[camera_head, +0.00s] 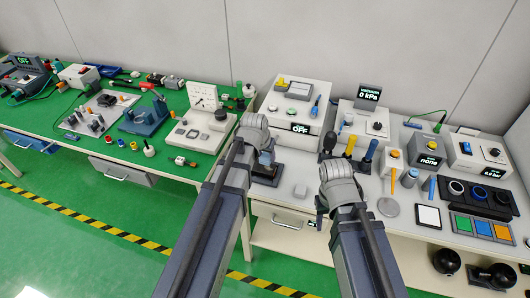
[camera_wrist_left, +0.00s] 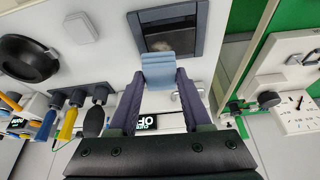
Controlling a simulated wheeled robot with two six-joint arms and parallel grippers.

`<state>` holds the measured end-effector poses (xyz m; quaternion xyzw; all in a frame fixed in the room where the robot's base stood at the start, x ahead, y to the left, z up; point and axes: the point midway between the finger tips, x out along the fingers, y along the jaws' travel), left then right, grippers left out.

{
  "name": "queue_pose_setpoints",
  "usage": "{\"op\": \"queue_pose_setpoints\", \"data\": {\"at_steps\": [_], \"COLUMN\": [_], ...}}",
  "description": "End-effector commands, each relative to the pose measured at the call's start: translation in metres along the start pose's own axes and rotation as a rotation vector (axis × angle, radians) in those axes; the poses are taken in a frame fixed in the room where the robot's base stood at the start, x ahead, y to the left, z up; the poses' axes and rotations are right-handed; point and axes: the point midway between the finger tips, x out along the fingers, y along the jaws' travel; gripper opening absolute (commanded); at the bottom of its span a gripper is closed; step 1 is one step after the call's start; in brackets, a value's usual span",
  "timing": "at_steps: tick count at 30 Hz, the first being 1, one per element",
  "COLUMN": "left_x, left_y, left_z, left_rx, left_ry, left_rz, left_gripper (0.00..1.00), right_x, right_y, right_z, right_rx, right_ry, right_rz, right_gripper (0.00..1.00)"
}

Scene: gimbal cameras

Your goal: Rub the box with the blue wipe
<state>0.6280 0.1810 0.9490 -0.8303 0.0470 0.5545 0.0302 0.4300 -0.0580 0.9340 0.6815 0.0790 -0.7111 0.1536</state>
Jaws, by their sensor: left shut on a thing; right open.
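My left gripper (camera_wrist_left: 155,88) is shut on the light blue wipe (camera_wrist_left: 158,70), which hangs between its two fingers. The wipe is at the near edge of a dark framed box (camera_wrist_left: 199,35) in the left wrist view; whether they touch I cannot tell. The box has a dark recessed face with a paler patch. In the head view the box (camera_head: 267,178) is on the white bench, partly hidden by my left gripper (camera_head: 262,146). My right gripper (camera_head: 326,166) is open and stands apart to the right, near the tool rack.
Behind stands a white unit with an OFF display (camera_head: 300,128). A rack with black, yellow and blue handles (camera_head: 368,151) is beside my right gripper. A green bench (camera_head: 75,115) with many devices is at left.

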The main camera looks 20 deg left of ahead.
Motion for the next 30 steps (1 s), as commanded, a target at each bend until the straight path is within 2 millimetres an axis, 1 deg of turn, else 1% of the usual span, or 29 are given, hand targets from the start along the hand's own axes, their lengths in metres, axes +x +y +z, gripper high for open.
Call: {"op": "queue_pose_setpoints", "data": {"at_steps": [5,11,30], "left_x": [0.001,0.011,0.064], "left_y": [0.0,0.0,-0.004], "left_z": [0.001,0.005,0.029], "left_rx": [0.0,0.0,0.001], "left_ry": [0.0,0.0,0.0], "left_rz": [0.0,0.0,0.0], "left_gripper": [0.04,0.04,0.04], "right_x": [0.001,0.012,0.07], "right_y": [0.0,-0.001,-0.007], "right_z": [0.0,-0.001,-0.004], "right_rx": [0.001,0.0,0.0], "right_ry": [0.0,0.0,0.0], "right_rz": [0.0,0.0,0.0], "right_gripper": [0.5,0.5,0.5]}}
